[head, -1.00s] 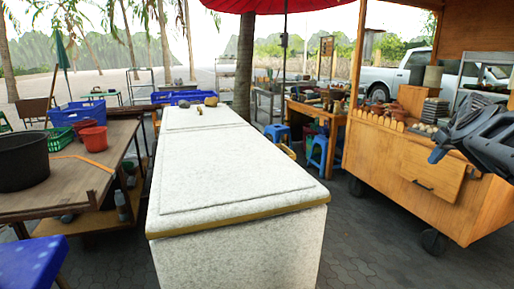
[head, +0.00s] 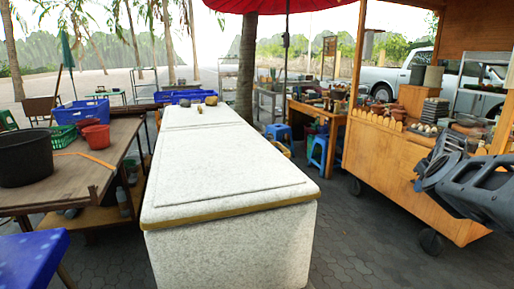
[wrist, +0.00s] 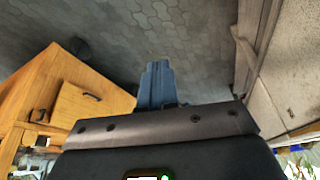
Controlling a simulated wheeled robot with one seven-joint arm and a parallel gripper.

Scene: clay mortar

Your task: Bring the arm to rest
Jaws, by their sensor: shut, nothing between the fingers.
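My gripper (wrist: 155,78) shows in the wrist view with its two blue-grey fingers pressed together and nothing between them. It points out over the grey paved floor (wrist: 185,35). In the head view my dark arm reaches in from the right edge and hangs in the air in front of the wooden cart (head: 395,150). No object is held, and the gripper touches nothing that I can see.
A long white chest (head: 225,180) stands in the middle. A wooden table (head: 75,185) with a black tub (head: 25,158) and red bowls (head: 96,138) is at the left. Open paving (head: 365,235) lies between chest and cart.

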